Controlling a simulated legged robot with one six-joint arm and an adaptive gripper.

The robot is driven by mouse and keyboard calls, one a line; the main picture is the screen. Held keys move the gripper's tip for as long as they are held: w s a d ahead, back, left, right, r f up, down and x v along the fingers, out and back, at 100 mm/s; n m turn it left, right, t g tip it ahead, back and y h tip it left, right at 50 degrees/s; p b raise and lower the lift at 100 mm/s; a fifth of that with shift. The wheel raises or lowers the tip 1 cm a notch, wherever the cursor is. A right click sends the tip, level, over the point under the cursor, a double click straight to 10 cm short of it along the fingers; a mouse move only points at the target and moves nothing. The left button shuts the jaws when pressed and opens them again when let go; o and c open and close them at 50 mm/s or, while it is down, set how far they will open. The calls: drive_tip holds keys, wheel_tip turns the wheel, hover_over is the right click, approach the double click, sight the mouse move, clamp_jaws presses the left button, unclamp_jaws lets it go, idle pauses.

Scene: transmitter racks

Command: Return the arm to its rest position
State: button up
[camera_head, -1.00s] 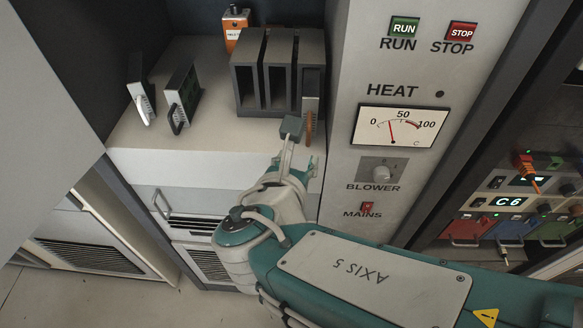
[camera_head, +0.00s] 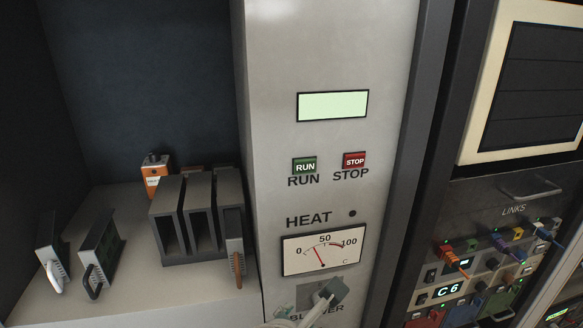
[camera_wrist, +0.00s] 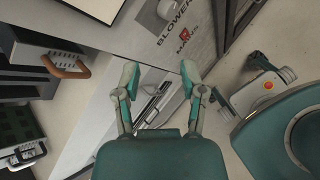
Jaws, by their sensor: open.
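My gripper (camera_wrist: 159,76) is open in the wrist view, with its two teal and pale fingers spread and nothing between them. Beyond the fingers are the pale cabinet front and the panel with the BLOWER and MAINS labels (camera_wrist: 186,35). In the head view only a small grey-green end part of my arm and a pale link show at the bottom edge, in front of the blower knob area (camera_head: 312,292). The fingers cannot be made out there, and most of the arm is out of that view.
A shelf (camera_head: 120,235) at left holds a three-slot rack (camera_head: 185,222), a module with a copper handle (camera_head: 236,255), two handled modules (camera_head: 100,255) and an orange item (camera_head: 154,178). The control panel (camera_head: 275,110) stands close. A links rack (camera_head: 500,225) is at right.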

drive_tip(key=s+d+m+g+y, duration=0.1)
drive_tip(key=d+m+g, duration=0.1)
drive_tip(key=d+m, duration=0.5)
drive_tip(key=s+d+f+m+g+y, duration=0.1)
drive_tip(key=d+m, duration=0.6)
drive_tip(key=m, duration=1.3)
drive_tip(key=shift+s+d+f+g+y, duration=0.2)
drive_tip(key=shift+s+d+g+y, duration=0.2)
drive_tip(key=shift+s+g, duration=0.3)
